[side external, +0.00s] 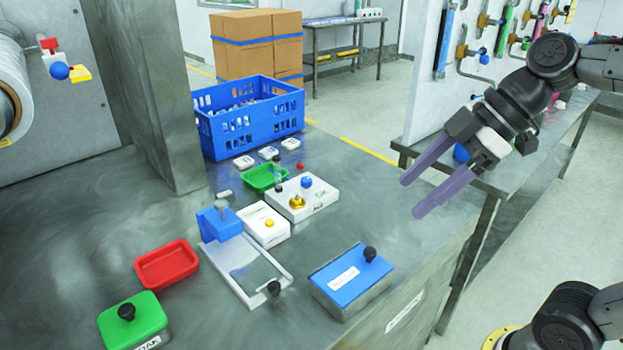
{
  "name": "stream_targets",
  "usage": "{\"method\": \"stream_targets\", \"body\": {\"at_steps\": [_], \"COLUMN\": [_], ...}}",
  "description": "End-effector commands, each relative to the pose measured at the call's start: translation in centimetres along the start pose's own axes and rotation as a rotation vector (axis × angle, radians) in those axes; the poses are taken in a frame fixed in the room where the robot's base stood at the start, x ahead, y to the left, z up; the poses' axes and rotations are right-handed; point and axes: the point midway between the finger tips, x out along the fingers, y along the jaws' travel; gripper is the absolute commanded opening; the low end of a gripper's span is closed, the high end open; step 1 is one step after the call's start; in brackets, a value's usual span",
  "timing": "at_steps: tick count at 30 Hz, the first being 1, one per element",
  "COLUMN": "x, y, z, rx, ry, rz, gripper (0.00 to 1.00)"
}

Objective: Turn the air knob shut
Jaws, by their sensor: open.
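A white box (318,197) stands on the metal bench, with a blue knob (306,183) on top and a brass fitting (297,202) beside it. Its label is too small to read with certainty; the blue knob looks like the air knob, but I cannot tell how far it is turned. My gripper (412,197) is to the right of this box, raised and apart from it. Its two purple fingers are spread, point down to the left, and hold nothing.
A white box with a yellow button (269,223), a blue-lidded box (350,277), a green tray (263,178), a red tray (167,265) and a green-lidded box (133,322) share the bench. A blue crate (249,117) stands behind.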

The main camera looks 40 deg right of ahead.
Motion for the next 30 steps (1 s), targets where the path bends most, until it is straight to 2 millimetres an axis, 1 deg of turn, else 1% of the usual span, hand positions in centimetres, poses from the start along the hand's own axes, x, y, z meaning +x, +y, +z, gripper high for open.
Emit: {"method": "stream_targets", "body": {"at_steps": [1, 2, 3, 5, 6, 8, 9, 10, 11, 12, 14, 15, 17, 18, 20, 21, 22, 24, 25, 27, 30], "x": [0.7, 1.1, 1.6, 2.5, 3.2, 4.2, 5.0, 5.6, 6.2, 7.0, 8.3, 9.2, 10.6, 11.6, 13.1, 14.1, 14.8, 16.4, 17.1, 18.5, 19.7], "y": [1.8, 2.8, 4.3, 6.7, 8.4, 11.1, 13.1, 14.5, 16.0, 18.0, 21.0, 23.1, 26.0, 27.9, 30.5, 32.1, 33.0, 34.8, 35.3, 35.9, 36.1], "z": [-1.6, -2.5, -3.6, -5.1, -5.8, -6.6, -7.0, -7.1, -7.1, -6.9, -6.3, -5.6, -4.2, -3.0, -0.8, 0.8, 2.0, 5.0, 6.3, 9.0, 11.6], "rx": [-0.042, -0.070, -0.107, -0.152, -0.178, -0.208, -0.223, -0.231, -0.238, -0.242, -0.239, -0.231, -0.210, -0.189, -0.144, -0.105, -0.071, 0.004, 0.031, 0.083, 0.138], "ry": [0.033, 0.059, 0.098, 0.155, 0.195, 0.252, 0.291, 0.318, 0.345, 0.379, 0.428, 0.458, 0.498, 0.521, 0.549, 0.563, 0.571, 0.580, 0.580, 0.573, 0.564], "rz": [-0.036, -0.054, -0.073, -0.096, -0.103, -0.109, -0.107, -0.103, -0.098, -0.090, -0.070, -0.056, -0.033, -0.016, 0.006, 0.018, 0.023, 0.031, 0.032, 0.028, 0.020], "gripper": [0.71, 0.71, 0.71, 0.71, 0.71, 0.71, 0.71, 0.71, 0.71, 0.71, 0.71, 0.71, 0.71, 0.71, 0.71, 0.71, 0.71, 0.71, 0.71, 0.71, 0.71]}}
